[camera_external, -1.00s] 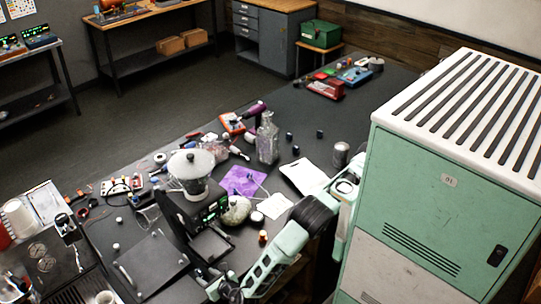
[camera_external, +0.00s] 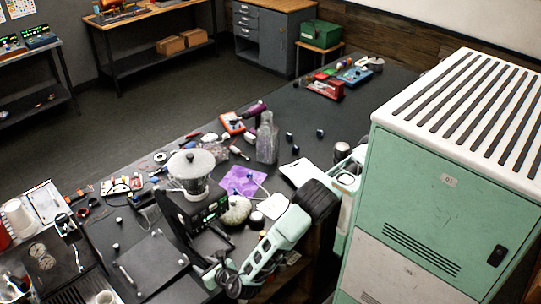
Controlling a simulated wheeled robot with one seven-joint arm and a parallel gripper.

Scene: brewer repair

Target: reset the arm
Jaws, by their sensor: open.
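My arm reaches from the mint-green body at the right, over the front edge of the dark workbench (camera_external: 270,110). The black elbow is bent and the mint forearm slopes down to the left. My gripper (camera_external: 218,276) is at the lower end of the arm, beside the brewer (camera_external: 193,185) and near its detached dark panel (camera_external: 155,262). It is small and partly lost among dark parts and cables, but it is open and nothing shows in it.
Small tools and parts are scattered at the left.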

